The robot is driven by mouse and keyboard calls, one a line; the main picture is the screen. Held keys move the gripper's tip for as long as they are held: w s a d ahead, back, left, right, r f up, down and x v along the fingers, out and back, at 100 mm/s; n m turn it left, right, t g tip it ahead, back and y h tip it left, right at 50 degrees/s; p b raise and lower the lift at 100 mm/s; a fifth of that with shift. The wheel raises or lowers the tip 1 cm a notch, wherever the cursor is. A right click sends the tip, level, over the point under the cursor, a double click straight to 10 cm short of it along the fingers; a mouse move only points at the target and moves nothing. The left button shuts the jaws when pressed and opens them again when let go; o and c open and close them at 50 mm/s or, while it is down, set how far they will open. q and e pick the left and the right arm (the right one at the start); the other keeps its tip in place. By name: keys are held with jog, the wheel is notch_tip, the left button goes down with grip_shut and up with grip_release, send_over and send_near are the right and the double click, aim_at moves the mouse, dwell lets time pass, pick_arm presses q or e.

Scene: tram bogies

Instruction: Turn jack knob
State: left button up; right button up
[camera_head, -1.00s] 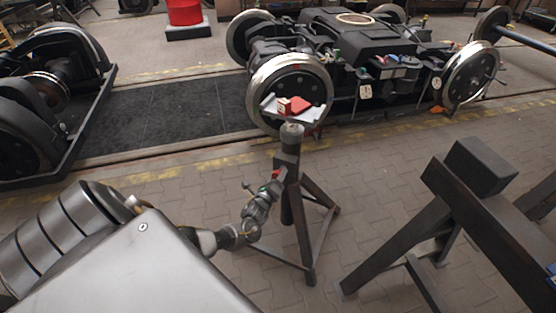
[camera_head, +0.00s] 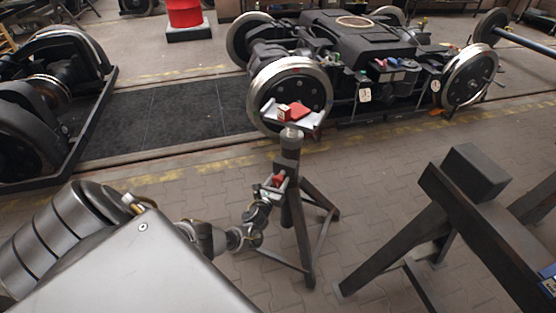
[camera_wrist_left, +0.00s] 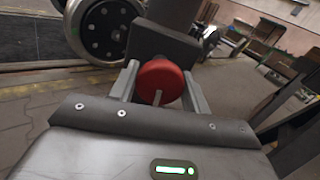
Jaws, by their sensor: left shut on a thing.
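The red jack knob (camera_wrist_left: 161,82) sits between the two fingers of my left gripper (camera_wrist_left: 163,88) in the left wrist view, with the dark jack block just beyond it. In the head view the knob (camera_head: 277,180) is a small red spot on the side of the black tripod jack stand (camera_head: 290,205). My left gripper (camera_head: 274,187) reaches it from the lower left and is shut on it. The stand is upright, with a small white tray (camera_head: 293,116) on top holding a red item and a small box. My right gripper is not in view.
A tram bogie (camera_head: 365,60) stands on the track behind the jack. A dark steel trestle (camera_head: 445,210) is at the right. Wheelsets (camera_head: 45,90) stand at the left. Paved floor (camera_head: 375,165) lies open between jack and trestle.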

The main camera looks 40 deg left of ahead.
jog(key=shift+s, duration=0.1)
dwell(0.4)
pick_arm(q)
jog(key=o, duration=1)
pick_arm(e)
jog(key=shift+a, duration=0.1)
pick_arm(q)
jog(key=shift+s+d, duration=0.1)
jog(key=shift+s, duration=0.2)
jog(key=p+v, duration=0.2)
jog(key=v, duration=0.8)
jog(key=shift+s+p, duration=0.15)
jog(key=shift+p, duration=0.2)
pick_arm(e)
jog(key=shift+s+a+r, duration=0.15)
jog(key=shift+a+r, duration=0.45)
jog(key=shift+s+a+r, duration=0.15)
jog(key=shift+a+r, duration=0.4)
